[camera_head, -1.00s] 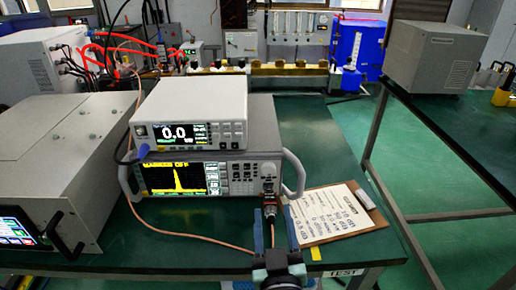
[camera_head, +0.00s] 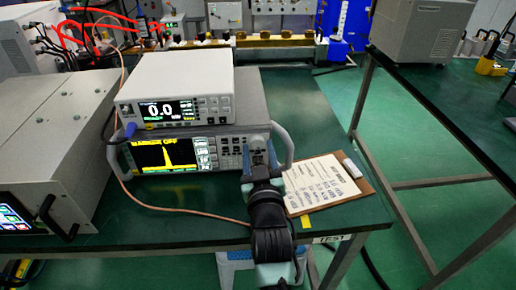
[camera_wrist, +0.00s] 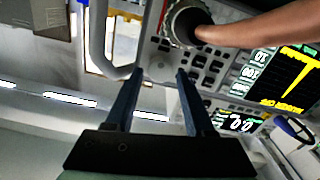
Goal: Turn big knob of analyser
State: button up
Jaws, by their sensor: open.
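The analyser (camera_head: 222,158) is the lower instrument with a yellow trace on its screen, and its panel appears turned over in the wrist view (camera_wrist: 214,70). My gripper (camera_head: 257,160) is at the right end of its front panel. In the wrist view my gripper (camera_wrist: 160,74) is open, with its two fingers apart. A pale, round knob-like shape (camera_wrist: 160,67) shows between the fingertips; I cannot tell whether they touch it. In the head view my gripper largely hides this part of the panel. A round connector with a thick copper cable (camera_wrist: 188,22) lies beside it.
A white meter (camera_head: 176,85) showing 0.0 sits on the analyser. A handle (camera_head: 287,150) sticks out at the analyser's right side. A clipboard (camera_head: 327,185) lies right of my arm. A grey cabinet (camera_head: 50,145) stands at left. The green table (camera_head: 305,112) is clear behind.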

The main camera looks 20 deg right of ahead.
jog(key=shift+w+d, duration=0.1)
jog(key=shift+w, duration=0.45)
grip_shut()
jog(key=shift+d+m+p, duration=0.1)
jog(key=shift+m+p, duration=0.25)
jog(key=shift+m, duration=1.65)
grip_release()
jog(key=shift+s, duration=0.15)
jog(key=v, duration=1.2)
jog(key=shift+s+p, duration=0.3)
jog(key=shift+s, duration=0.05)
